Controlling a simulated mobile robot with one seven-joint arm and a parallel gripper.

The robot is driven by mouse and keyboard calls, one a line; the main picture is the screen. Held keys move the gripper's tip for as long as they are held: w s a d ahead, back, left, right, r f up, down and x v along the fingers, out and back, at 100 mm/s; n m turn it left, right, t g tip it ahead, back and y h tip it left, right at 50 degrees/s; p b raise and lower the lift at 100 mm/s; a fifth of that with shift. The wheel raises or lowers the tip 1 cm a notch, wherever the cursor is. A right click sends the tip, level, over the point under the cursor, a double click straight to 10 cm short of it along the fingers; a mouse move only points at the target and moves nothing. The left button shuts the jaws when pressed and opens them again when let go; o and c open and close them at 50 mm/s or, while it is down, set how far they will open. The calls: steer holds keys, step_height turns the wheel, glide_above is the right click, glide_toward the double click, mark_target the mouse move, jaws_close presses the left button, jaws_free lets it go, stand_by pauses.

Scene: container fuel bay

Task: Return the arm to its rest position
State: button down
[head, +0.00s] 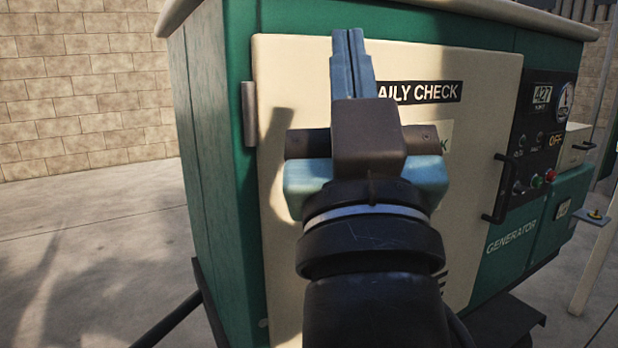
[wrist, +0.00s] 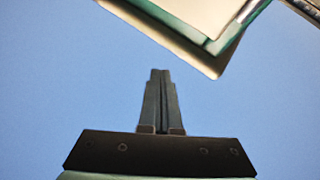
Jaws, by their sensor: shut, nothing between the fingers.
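My gripper (head: 348,50) is raised in front of the generator's cream door in the head view, fingers pointing up. Its two fingers are together with nothing between them. In the wrist view the gripper (wrist: 160,75) stands against blue sky, its fingertips clear of everything. My arm rises from the bottom middle of the head view and hides part of the door and its lettering.
The green generator (head: 210,130) fills the middle, its cream door (head: 290,80) closed, with a black handle (head: 497,188) at right. A control panel (head: 540,135) is beyond it. A block wall (head: 80,85) and open concrete (head: 90,240) lie left. A pale post (head: 598,250) stands right.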

steer(key=s+a+r+t+p, duration=0.2)
steer(key=s+a+r+p, duration=0.1)
steer(key=s+r, duration=0.3)
step_height(320, 180, up, 35)
steer(key=p, duration=3.5)
steer(key=shift+a+r+m, duration=0.15)
steer(key=shift+r+m, duration=0.05)
steer(key=shift+m, duration=0.1)
steer(key=shift+f, duration=0.1)
